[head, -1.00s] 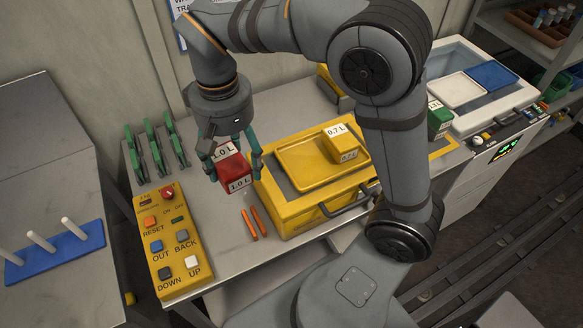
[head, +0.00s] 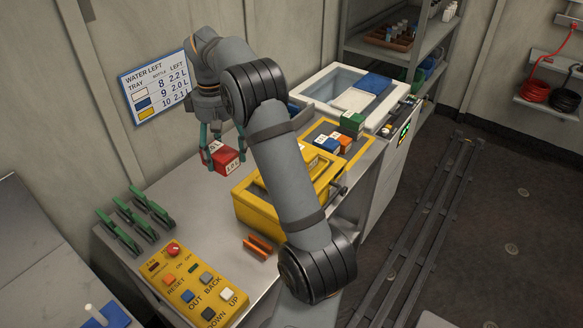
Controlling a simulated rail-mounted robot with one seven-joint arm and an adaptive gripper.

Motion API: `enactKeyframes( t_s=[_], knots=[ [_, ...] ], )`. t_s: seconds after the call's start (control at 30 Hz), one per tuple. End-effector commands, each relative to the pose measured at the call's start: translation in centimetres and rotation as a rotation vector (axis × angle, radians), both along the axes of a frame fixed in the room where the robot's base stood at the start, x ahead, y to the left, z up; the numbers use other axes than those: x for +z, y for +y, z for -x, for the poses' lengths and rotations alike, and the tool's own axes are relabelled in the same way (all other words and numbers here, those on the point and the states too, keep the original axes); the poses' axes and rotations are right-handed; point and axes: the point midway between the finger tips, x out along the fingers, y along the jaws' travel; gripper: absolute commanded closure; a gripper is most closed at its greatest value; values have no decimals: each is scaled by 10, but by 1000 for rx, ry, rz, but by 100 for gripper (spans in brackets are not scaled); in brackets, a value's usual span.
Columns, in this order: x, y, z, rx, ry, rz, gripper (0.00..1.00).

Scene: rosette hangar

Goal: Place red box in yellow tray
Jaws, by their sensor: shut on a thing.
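The red box (head: 226,160), with white labels, is between the fingers of my gripper (head: 224,156), which is shut on it. My gripper points down over the back part of the grey bench, left of the yellow case; the exact height of the box is hard to tell. The yellow tray (head: 322,171) lies on top of the yellow case (head: 257,210). My arm crosses in front and hides much of the tray.
A green box (head: 352,123) and small orange and blue boxes stand behind the tray. A white bin (head: 318,84) with white and blue trays is beyond. Green clamps (head: 134,217), a yellow button panel (head: 190,287) and orange sticks (head: 258,246) lie on the near bench.

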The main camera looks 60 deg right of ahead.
Motion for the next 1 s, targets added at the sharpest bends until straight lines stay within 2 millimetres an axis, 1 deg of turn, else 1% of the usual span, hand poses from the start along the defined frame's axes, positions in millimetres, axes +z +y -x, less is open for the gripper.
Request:
enactKeyframes(
  t_s=[0.03,0.07,0.1,0.17,0.2,0.3,0.4,0.43,0.53,0.6,0.67,0.77,1.0],
  knots=[
    [4,-39,10,-17,1,0,65],
    [4,-59,16,-17,1,-1,65],
    [4,-84,26,-17,0,-2,65],
    [3,-119,44,-18,0,-3,65],
    [3,-141,57,-18,-1,-2,65],
    [1,-183,90,-17,-2,-3,65],
    [-1,-212,118,-14,-3,-2,65],
    [-1,-218,125,-13,-3,-4,65],
    [-3,-232,142,-11,-4,-3,65],
    [-6,-235,147,-8,-4,-4,65],
    [-10,-233,147,-5,-4,-3,65],
    [-22,-220,141,-3,-3,-5,65],
    [-52,-170,116,-3,-2,-5,65]
  ],
)
